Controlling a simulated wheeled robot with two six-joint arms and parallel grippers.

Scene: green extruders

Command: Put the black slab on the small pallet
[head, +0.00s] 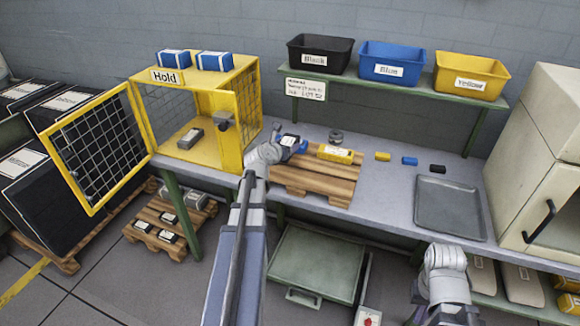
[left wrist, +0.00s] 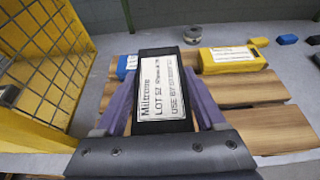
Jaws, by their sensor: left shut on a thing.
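The black slab (left wrist: 164,92) has a white printed label and lies between the fingers of my left gripper (left wrist: 163,100) in the left wrist view. The gripper is shut on it. In the head view my left gripper (head: 280,146) is at the left back of the small wooden pallet (head: 312,186) on the bench. The pallet also shows below the slab in the left wrist view (left wrist: 255,124); whether they touch I cannot tell. A yellow slab (head: 336,154) and a partly hidden blue slab (left wrist: 123,64) lie on the pallet. My right arm is at lower right, its fingers not visible.
The yellow Hold cage (head: 248,110) stands open to the left. A grey tray (head: 450,207) and small yellow, blue and black blocks lie to the right. Black, blue and yellow bins (head: 472,78) stand on the shelf. The pallet's front slats are clear.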

